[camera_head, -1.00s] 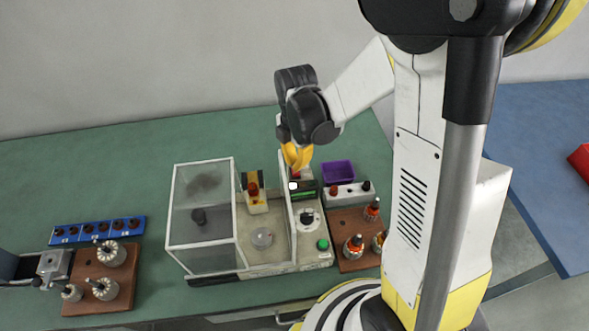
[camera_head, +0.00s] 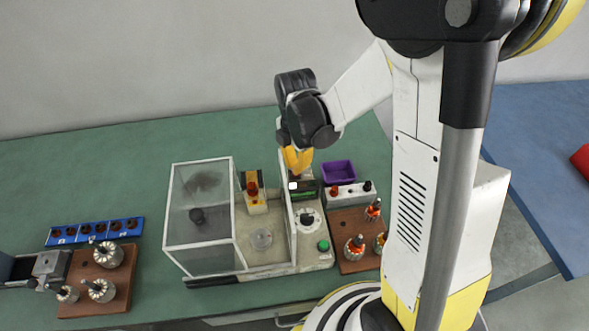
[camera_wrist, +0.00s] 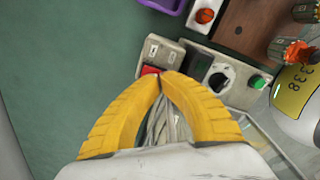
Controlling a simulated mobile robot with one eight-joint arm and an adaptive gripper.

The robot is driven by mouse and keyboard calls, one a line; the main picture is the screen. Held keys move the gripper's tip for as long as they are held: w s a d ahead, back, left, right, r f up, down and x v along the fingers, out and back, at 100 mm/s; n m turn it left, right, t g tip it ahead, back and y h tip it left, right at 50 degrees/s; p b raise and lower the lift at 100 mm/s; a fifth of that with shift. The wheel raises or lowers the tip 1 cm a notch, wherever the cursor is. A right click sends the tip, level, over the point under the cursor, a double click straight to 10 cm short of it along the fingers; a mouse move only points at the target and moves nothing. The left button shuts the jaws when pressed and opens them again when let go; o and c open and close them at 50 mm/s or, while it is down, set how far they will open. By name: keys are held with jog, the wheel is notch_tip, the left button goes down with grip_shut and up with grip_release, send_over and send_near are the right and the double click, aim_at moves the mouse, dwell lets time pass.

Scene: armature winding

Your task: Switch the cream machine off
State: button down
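The cream machine (camera_head: 268,267) stands on the green bench with a clear-sided guard box at its left. Its control side carries a black dial (camera_head: 307,217) and a green button (camera_head: 323,245); both also show in the wrist view. A red switch (camera_wrist: 150,70) with small white labels sits on a cream block at the machine's back end. My gripper (camera_head: 297,172) is over that back end. In the wrist view, its yellow fingertips (camera_wrist: 160,75) meet, shut and empty, at the red switch's edge. Contact cannot be told. The fingers partly cover the switch.
A purple bin (camera_head: 338,172) and a white box with red and black knobs (camera_head: 349,194) stand to the right. A brown board (camera_head: 349,224) with wound armatures is beside the machine. A blue rack (camera_head: 95,231) and another brown board (camera_head: 85,300) lie at left.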

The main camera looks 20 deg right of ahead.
jog(key=shift+s+f+b, duration=0.1)
jog(key=shift+f+b, duration=0.55)
jog(key=shift+f, duration=0.05)
jog(key=shift+r, duration=0.1)
jog(key=shift+r+p, duration=2.55)
jog(key=shift+r, duration=0.9)
